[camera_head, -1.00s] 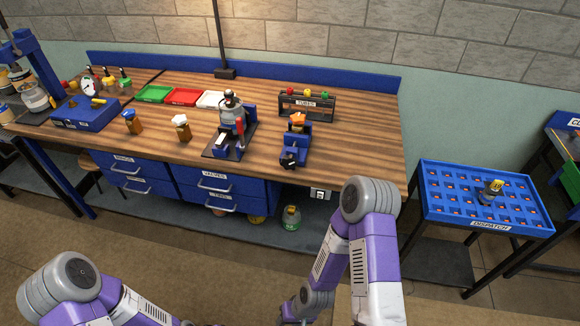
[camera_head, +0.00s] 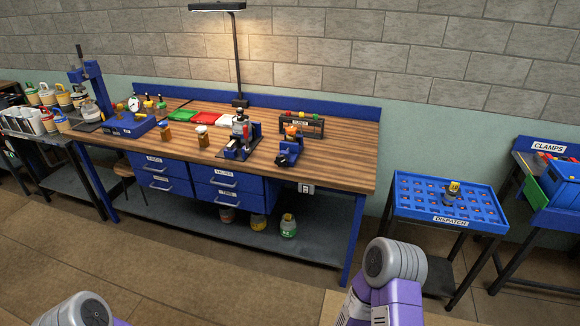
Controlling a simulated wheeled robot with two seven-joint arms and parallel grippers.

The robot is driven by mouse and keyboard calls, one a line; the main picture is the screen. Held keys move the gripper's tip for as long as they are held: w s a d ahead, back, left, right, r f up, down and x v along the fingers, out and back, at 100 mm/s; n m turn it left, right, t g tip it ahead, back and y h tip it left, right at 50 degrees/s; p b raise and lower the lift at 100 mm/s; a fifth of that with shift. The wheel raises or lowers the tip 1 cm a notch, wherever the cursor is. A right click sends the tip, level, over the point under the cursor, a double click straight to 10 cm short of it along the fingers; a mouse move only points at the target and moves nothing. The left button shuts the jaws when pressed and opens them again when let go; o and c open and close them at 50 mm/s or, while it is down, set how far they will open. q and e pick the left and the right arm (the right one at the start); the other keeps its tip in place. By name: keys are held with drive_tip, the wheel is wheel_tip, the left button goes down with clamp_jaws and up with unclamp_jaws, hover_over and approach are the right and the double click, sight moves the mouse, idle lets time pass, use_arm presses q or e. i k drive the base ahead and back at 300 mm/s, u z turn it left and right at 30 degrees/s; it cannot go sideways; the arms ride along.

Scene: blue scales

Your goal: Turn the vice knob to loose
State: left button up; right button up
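A blue bench vice (camera_head: 289,149) stands near the right front edge of the wooden workbench (camera_head: 345,165), with an orange-topped part on it. Its dark knob (camera_head: 282,161) faces the front edge of the bench; its setting is too small to read. My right arm shows at the lower right and my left arm at the lower left. Both grippers are out of view, and no part of either arm touches the vice.
A blue press device (camera_head: 240,140) stands left of the vice, and a tubes rack (camera_head: 301,124) behind it. Blue drawers (camera_head: 232,180) are under the bench. A blue dispatch tray table (camera_head: 435,210) stands to the right. Open floor lies in front of the bench.

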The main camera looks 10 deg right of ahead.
sight(281, 161)
drive_tip(key=z, duration=0.55)
drive_tip(key=i, duration=1.05)
drive_tip(key=z, duration=0.3)
